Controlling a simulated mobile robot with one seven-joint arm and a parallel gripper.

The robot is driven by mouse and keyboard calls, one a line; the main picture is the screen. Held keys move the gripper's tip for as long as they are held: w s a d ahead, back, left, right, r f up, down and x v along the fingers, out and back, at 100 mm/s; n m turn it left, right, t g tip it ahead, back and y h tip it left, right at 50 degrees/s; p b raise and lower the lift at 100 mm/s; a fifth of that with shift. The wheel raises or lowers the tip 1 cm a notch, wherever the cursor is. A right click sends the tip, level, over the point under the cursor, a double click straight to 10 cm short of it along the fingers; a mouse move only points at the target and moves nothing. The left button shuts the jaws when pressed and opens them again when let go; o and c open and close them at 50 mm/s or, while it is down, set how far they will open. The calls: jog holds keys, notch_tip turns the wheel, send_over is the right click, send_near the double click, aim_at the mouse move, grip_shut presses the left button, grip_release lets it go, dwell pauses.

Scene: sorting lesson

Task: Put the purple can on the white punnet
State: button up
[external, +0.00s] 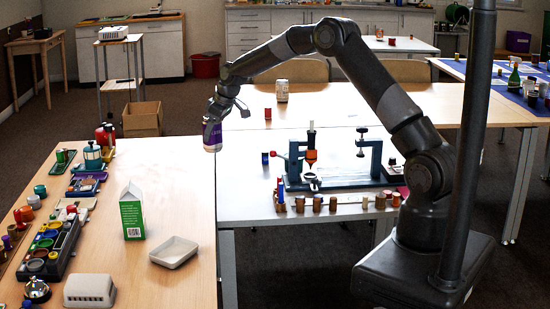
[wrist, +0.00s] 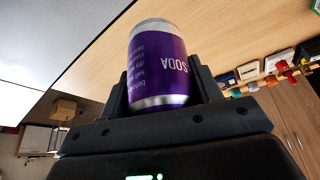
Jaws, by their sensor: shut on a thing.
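The purple can (external: 212,137) has silver ends and is held in the air by my gripper (external: 214,122), beside the right edge of the left table. In the wrist view the purple can (wrist: 158,66) sits between the two dark fingers of my gripper (wrist: 163,90), with "SODA" lettering on its side. My gripper is shut on it. The white punnet (external: 174,251) is a shallow, empty tray lying on the left table near its right edge. The can is above and behind the punnet, well apart from it.
A green and white carton (external: 132,210) stands upright just behind and left of the punnet. A white vented box (external: 89,291) lies at the front. Many small items crowd the table's left side. A blue tool stand (external: 335,163) is on the middle table. The tabletop behind the carton is clear.

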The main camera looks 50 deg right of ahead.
jog(key=r, duration=0.8)
jog(key=shift+a+r, duration=0.3)
jog(key=shift+a, duration=0.1)
jog(key=a+n, duration=0.2)
jog(key=a, duration=1)
jog(key=n+g+y, duration=0.2)
jog(key=n, duration=0.4)
send_over(97, 289)
notch_tip(97, 289, down, 12)
jog(key=shift+f, duration=2.1)
jog(key=shift+f, duration=0.1)
